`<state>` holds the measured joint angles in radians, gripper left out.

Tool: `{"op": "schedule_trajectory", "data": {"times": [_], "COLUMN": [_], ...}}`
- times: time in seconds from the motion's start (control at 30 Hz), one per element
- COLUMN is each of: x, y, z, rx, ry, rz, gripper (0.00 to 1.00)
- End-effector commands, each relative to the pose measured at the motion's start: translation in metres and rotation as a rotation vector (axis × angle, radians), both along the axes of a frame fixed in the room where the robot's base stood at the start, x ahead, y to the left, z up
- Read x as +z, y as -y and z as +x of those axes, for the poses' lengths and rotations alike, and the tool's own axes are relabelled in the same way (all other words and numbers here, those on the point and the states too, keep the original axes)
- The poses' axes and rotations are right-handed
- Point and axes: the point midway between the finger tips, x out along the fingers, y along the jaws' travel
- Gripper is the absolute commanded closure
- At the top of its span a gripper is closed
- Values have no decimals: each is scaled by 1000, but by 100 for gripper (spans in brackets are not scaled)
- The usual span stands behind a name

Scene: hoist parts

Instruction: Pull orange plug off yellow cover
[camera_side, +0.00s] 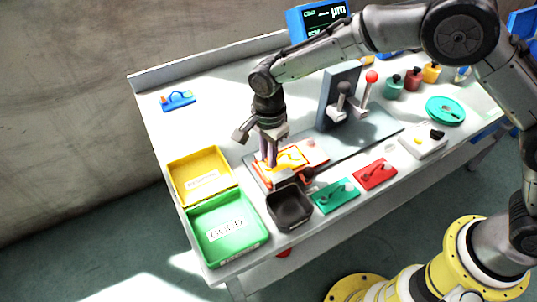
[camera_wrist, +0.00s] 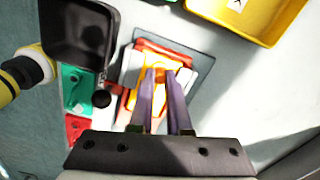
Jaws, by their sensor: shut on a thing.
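The yellow cover (camera_side: 293,158) sits in a red and orange fixture on a pale plate near the front of the table. It also shows in the wrist view as a bright yellow-orange piece around my fingertips. My gripper (camera_side: 270,164) points down over the left part of the cover. In the wrist view my purple fingers (camera_wrist: 163,76) are close together with the small orange plug (camera_wrist: 160,74) between their tips. The fingers hide most of the plug. I cannot tell whether it still touches the cover.
A black bin (camera_side: 290,207) stands close in front of the fixture. Yellow (camera_side: 202,166) and green (camera_side: 228,239) trays lie to the left. A grey upright with a red-knobbed lever (camera_side: 371,77) stands behind right. Green (camera_side: 336,196) and red (camera_side: 375,174) plates lie at right.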

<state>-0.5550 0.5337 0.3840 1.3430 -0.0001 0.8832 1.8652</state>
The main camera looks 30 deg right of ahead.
Motion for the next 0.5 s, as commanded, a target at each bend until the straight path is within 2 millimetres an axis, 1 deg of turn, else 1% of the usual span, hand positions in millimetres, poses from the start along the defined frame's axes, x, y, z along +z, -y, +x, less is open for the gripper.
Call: {"op": "schedule_trajectory", "data": {"times": [0.5], "x": [33], "y": [-1], "z": [1], "rx": [0], "ry": [4], "rz": [2], "gripper": [100]}}
